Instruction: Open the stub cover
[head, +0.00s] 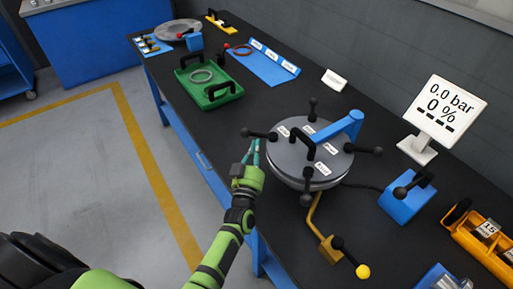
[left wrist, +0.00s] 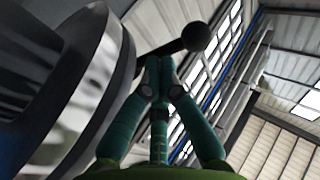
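The stub cover (head: 310,152) is a round grey lid with white labels, a black top handle (head: 301,141) and a blue arm (head: 340,127) at its right rear. It sits level on its shell, with several black ball-ended levers around its rim. My left gripper (head: 254,146) is at the left lever (head: 258,134), its fingertips up against it from below. In the left wrist view, the fingertips (left wrist: 160,62) are together beside the lever with its black ball (left wrist: 195,37); the lever runs across behind the tips. Contact is not certain. My right gripper is out of view.
A yellow pipe with a yellow-knobbed lever (head: 350,258) stands in front of the cover. A display (head: 441,108) reads 0.0 bar, 0 %. A blue box (head: 407,200) and a yellow bin (head: 480,238) are right. A green tray (head: 207,83) lies farther back.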

